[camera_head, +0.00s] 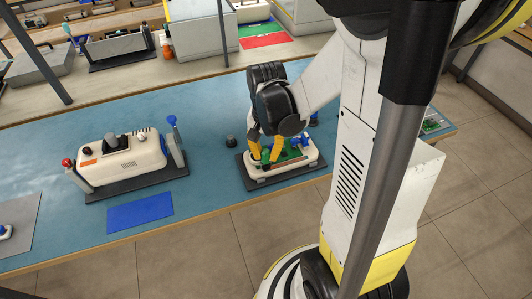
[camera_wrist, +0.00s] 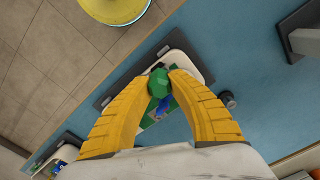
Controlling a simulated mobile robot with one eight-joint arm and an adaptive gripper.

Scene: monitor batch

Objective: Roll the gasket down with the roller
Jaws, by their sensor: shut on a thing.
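An open white housing (camera_head: 300,163) with a green board (camera_head: 290,155) inside lies on a dark mat (camera_head: 250,180) near the bench's front edge. My gripper (camera_head: 266,160) points down over it, its yellow fingers low at the housing. In the wrist view my gripper (camera_wrist: 165,75) has its fingertips closed on a green faceted piece (camera_wrist: 158,83), over the housing (camera_wrist: 178,55). A small blue part (camera_wrist: 165,105) shows just beside that piece. I cannot tell whether the green piece belongs to the roller. The gasket cannot be made out.
A white unit (camera_head: 125,162) stands on the left, with a red-topped tool (camera_head: 68,165) and a blue-topped tool (camera_head: 173,123) beside it. A blue pad (camera_head: 140,212) lies in front. A small dark knob (camera_head: 230,141) stands left of the housing. The blue bench between is clear.

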